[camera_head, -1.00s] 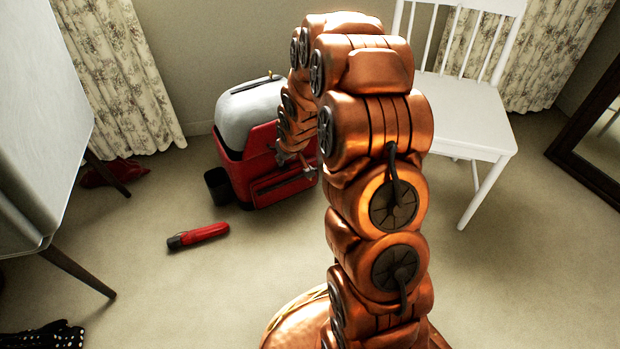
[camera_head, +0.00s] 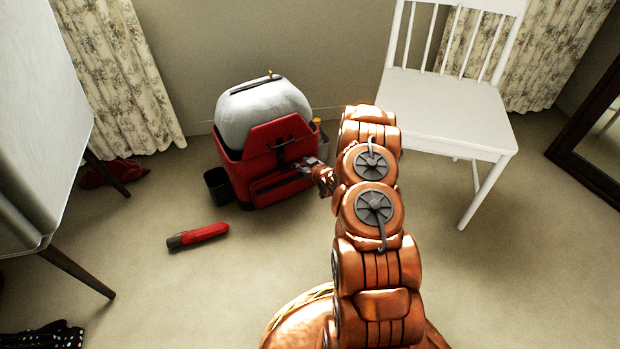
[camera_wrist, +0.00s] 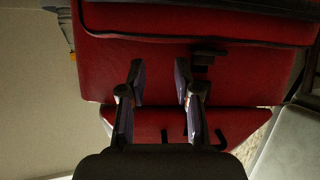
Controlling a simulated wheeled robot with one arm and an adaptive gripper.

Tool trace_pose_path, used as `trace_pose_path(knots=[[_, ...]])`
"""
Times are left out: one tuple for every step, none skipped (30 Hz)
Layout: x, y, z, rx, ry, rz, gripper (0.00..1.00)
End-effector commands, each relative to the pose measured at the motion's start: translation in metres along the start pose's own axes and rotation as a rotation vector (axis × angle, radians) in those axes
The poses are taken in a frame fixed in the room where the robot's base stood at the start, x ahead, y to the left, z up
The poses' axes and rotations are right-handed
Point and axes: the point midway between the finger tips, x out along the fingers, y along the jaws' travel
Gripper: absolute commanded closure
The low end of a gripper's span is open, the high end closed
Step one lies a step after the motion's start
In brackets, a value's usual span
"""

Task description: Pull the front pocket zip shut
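The red suitcase (camera_head: 240,168) stands upright on the carpet by the back wall, with a pale rounded bundle filling its top. Its front pocket (camera_head: 283,187) has a dark line along its upper edge. In the wrist view the suitcase looks upside down; the red front panel (camera_wrist: 230,82) fills the middle, with the dark pocket seam (camera_wrist: 150,38) above. A small black piece (camera_wrist: 203,60) sits just below that seam, right of the fingertips. My gripper (camera_wrist: 160,66) is open and empty before the panel; in the head view it is at the suitcase's right front (camera_head: 309,163). Contact is unclear.
A black cup (camera_head: 217,186) stands left of the suitcase and an orange-topped bottle (camera_head: 317,125) at its right. A red cylinder (camera_head: 199,236) lies on the carpet in front. A white chair (camera_head: 450,110) stands to the right. Carpet in front is mostly clear.

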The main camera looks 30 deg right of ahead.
Motion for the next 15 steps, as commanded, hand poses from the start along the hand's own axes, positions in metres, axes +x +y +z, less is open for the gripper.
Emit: trace_pose_path(knots=[[-0.001, 0.004, 0.015, 0.01, 0.026, 0.004, 0.68], [-0.001, 0.004, 0.021, 0.014, 0.046, 0.005, 0.68], [-0.002, 0.006, 0.027, 0.018, 0.072, 0.007, 0.68], [-0.003, 0.008, 0.032, 0.022, 0.096, 0.01, 0.68], [-0.004, 0.009, 0.038, 0.026, 0.114, 0.012, 0.68], [-0.005, 0.01, 0.044, 0.03, 0.142, 0.013, 0.68], [-0.007, 0.011, 0.047, 0.033, 0.163, 0.016, 0.68], [-0.009, 0.012, 0.053, 0.036, 0.179, 0.017, 0.68], [-0.012, 0.012, 0.059, 0.042, 0.203, 0.019, 0.68], [-0.014, 0.013, 0.063, 0.045, 0.22, 0.021, 0.68], [-0.016, 0.013, 0.067, 0.049, 0.236, 0.022, 0.68], [-0.019, 0.013, 0.072, 0.054, 0.258, 0.024, 0.68], [-0.022, 0.013, 0.077, 0.058, 0.274, 0.026, 0.68], [-0.025, 0.013, 0.082, 0.062, 0.287, 0.028, 0.68], [-0.028, 0.013, 0.086, 0.066, 0.307, 0.031, 0.68]])
